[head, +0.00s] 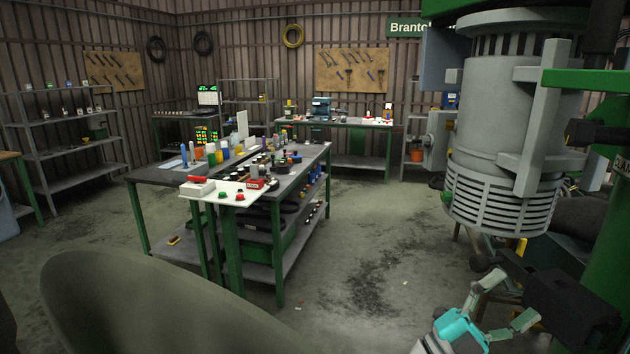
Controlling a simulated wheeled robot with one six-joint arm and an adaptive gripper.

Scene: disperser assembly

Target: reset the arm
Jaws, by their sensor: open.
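My gripper (512,298) shows at the bottom right of the head view. It has a bright cyan body and pale green fingers that stand apart. The gripper is open, and I see nothing between the fingers. It is below the large grey slotted cylinder of the disperser machine (500,195), close to dark parts at its lower right. Most of my arm is outside the picture.
A green-legged workbench (155,174) with bottles, tools and a white board (240,192) stands left of centre. Another bench (345,122) is at the back wall, and grey shelves (60,152) are at the left. The floor (385,245) between the workbench and machine is mostly clear.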

